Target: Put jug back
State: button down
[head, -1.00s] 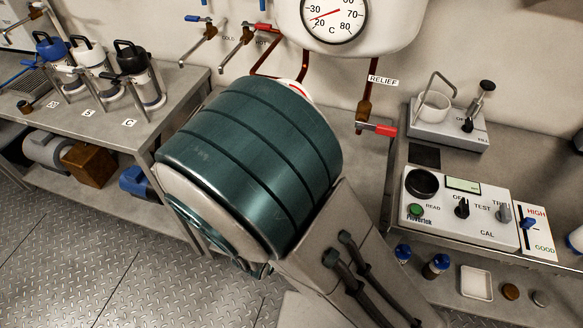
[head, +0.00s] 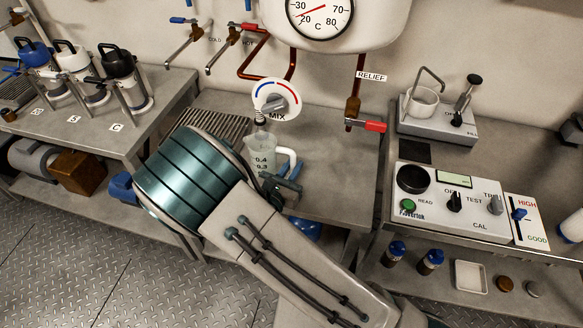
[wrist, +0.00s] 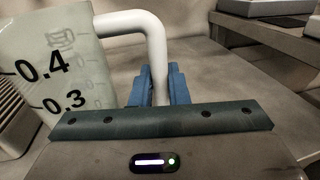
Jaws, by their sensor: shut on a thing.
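The jug (head: 261,155) is a pale, clear measuring jug with black 0.4 and 0.3 marks and a white handle. In the head view it stands upright below the MIX dial (head: 277,98), by the grey slatted grate. My gripper (head: 283,180) is at its right side, with blue fingers shut on the handle. In the wrist view the jug (wrist: 50,60) fills the left side, and the blue fingers (wrist: 158,88) close around the lower part of the white handle. My arm hides the jug's base, so I cannot tell whether it touches the surface.
The slatted grate (head: 212,126) lies left of the jug. Bare bench (head: 335,170) is free to the right. A relief valve with a red lever (head: 372,126) hangs above it. The side bench with the tester (head: 455,200) stands further right, and several pump flasks stand at the left.

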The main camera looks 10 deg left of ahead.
jog(key=shift+f, duration=0.2)
jog(key=c, duration=1.4)
grip_release()
